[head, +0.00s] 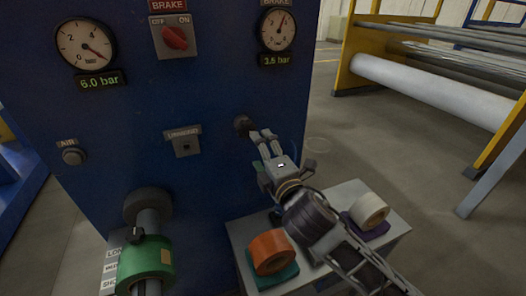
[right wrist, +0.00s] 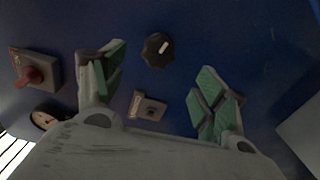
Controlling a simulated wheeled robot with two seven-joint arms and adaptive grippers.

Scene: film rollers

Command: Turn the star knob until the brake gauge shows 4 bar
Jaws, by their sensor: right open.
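The black star knob (head: 243,124) is on the blue cabinet face below the brake gauge (head: 277,30). In the right wrist view the knob (right wrist: 158,49) has a pale mark and lies beyond the gap between the fingers. The gauge needle points up and slightly right; its small green display (head: 277,60) seems to read about 3.5 bar, though the first digit is hard to read. My right gripper (head: 265,137) is open, its fingertips close to the knob. In the wrist view the green-padded fingers (right wrist: 158,92) are spread wide, with nothing between them. My left gripper is not in view.
The cabinet also has a 6.0 bar gauge (head: 86,45), a red brake switch (head: 174,38), a grey switch (head: 182,141) and an air button (head: 72,156). A green roll (head: 146,262) sits lower left. A small table (head: 238,235) holds tape rolls under my right arm.

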